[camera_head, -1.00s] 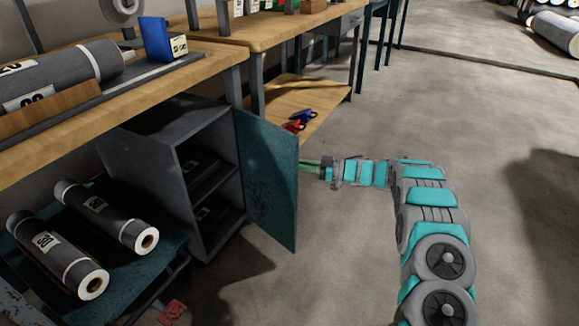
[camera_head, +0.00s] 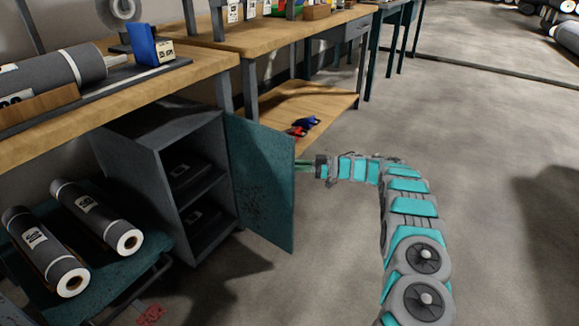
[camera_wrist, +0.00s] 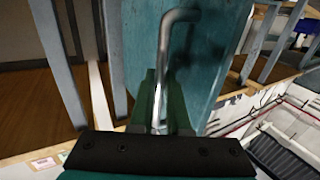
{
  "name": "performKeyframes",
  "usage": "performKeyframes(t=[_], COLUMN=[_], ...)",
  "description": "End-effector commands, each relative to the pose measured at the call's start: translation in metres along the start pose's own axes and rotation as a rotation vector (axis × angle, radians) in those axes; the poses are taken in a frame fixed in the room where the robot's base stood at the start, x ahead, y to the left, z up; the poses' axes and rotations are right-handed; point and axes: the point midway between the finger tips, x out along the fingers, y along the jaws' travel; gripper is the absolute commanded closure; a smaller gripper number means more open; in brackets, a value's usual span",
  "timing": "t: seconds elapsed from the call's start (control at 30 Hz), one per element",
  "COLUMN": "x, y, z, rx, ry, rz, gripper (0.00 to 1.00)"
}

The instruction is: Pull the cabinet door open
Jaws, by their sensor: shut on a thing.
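The cabinet (camera_head: 165,170) is a grey box under the workbench, and its teal door (camera_head: 262,185) stands wide open, swung out to the right. Dark items lie on the cabinet's shelves. My gripper (camera_head: 302,166) is at the outer face of the door, near its free edge. In the wrist view the gripper (camera_wrist: 158,112) is shut on the bent metal door handle (camera_wrist: 167,50), which runs down between the green fingers. The teal door (camera_wrist: 205,60) fills the middle of that view behind the handle. In the head view the door's edge and the fingers hide the handle.
Grey rolls (camera_head: 95,216) lie on a teal cart at the lower left. The wooden workbench (camera_head: 190,70) spans above the cabinet. Red and blue tools (camera_head: 303,128) lie on a low shelf behind the door. The floor (camera_head: 480,190) to the right is clear.

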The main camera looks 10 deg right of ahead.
Motion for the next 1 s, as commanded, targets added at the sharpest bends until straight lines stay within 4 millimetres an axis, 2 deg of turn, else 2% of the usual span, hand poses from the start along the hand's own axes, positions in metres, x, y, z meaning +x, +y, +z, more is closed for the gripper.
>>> performKeyframes(t=[0.13,0.17,0.27,0.67,0.87,1.0], x=[0.000,0.000,0.000,-0.006,-0.031,-0.055], y=[0.000,0.000,0.000,0.001,0.001,0.001], z=[0.000,0.000,0.000,0.000,0.001,0.001], rx=[0.000,0.000,0.000,-0.001,-0.002,-0.002], ry=[0.000,0.000,0.000,0.000,0.000,0.001], rz=[0.000,0.000,0.000,0.002,0.005,0.002], gripper=[1.00,0.84,0.73,0.73,0.73,0.73])
